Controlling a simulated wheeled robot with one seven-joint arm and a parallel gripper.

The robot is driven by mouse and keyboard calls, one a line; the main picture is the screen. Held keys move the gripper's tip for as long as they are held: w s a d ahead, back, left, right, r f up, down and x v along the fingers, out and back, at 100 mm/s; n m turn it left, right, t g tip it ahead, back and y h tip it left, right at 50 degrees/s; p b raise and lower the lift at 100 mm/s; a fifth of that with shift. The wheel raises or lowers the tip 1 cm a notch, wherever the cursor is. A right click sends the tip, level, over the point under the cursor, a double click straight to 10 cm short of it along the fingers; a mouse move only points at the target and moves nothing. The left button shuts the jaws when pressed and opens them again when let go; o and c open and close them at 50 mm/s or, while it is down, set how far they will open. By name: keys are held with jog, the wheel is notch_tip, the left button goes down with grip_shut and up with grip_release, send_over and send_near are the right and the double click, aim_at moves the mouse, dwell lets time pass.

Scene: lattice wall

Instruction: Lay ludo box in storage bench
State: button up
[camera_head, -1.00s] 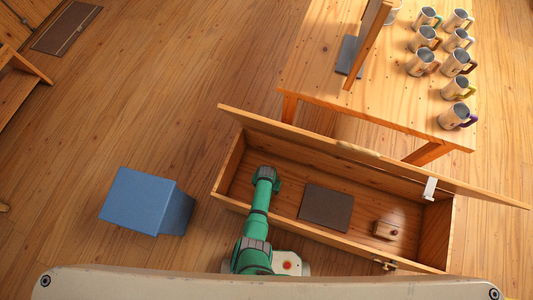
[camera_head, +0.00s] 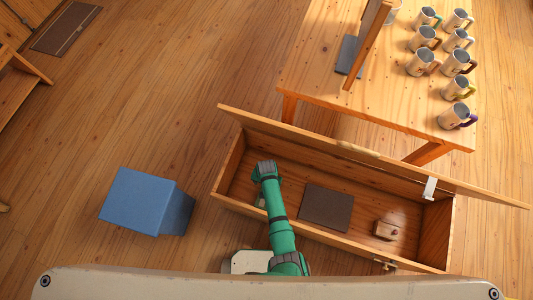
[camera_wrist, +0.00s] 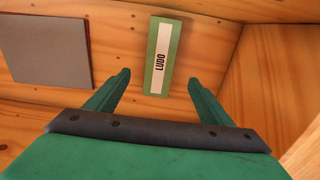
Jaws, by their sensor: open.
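The ludo box (camera_wrist: 163,55), green with a white label reading LUDO, lies inside the storage bench near one wall in the wrist view. In the head view a small green part of the box (camera_head: 261,203) shows beside my arm; the rest is hidden. The storage bench (camera_head: 229,165) is a long wooden chest with its lid open. My gripper (camera_wrist: 158,78) is open and empty, its fingers spread on either side of the box's near end in the picture. I cannot tell how far above it they are. In the head view my wrist hides the fingers.
A dark flat slab (camera_head: 326,207) and a small wooden box with a knob (camera_head: 386,230) also lie in the bench. A blue block (camera_head: 144,203) stands on the floor to the left. A wooden table (camera_head: 330,92) with several mugs stands behind the bench.

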jog(key=w+d+r+n+t+h, duration=0.1)
jog(key=w+d+r+t, duration=0.15)
jog(key=d, duration=0.35)
jog(key=w+d+r+t, duration=0.1)
jog(key=d+r, duration=0.2)
jog(key=d, duration=0.3)
jog(key=s+d+r+n+t, duration=0.2)
jog(key=s+d+r+t, duration=0.15)
jog(key=d+r, duration=0.3)
jog(key=s+a+r+n+t+y, duration=0.1)
jog(key=s+a+r+t, duration=0.1)
jog(key=s+a+r, duration=0.4)
jog(key=s+a+r+n+t+y, duration=0.1)
jog(key=s+a+r+t, duration=0.1)
jog(key=s+r, duration=0.7)
jog(key=s+a+r+t, duration=0.1)
jog(key=a+r, duration=0.2)
jog(key=r, duration=0.4)
jog(key=s+a+r+m+t, duration=0.1)
jog(key=s+a+r+t, duration=0.1)
jog(key=r, duration=0.5)
jog(key=s+a+r+t+h, duration=0.1)
jog(key=a+r, duration=0.3)
jog(key=r, duration=0.3)
jog(key=shift+s+a, duration=0.25)
jog(key=shift+a, duration=0.05)
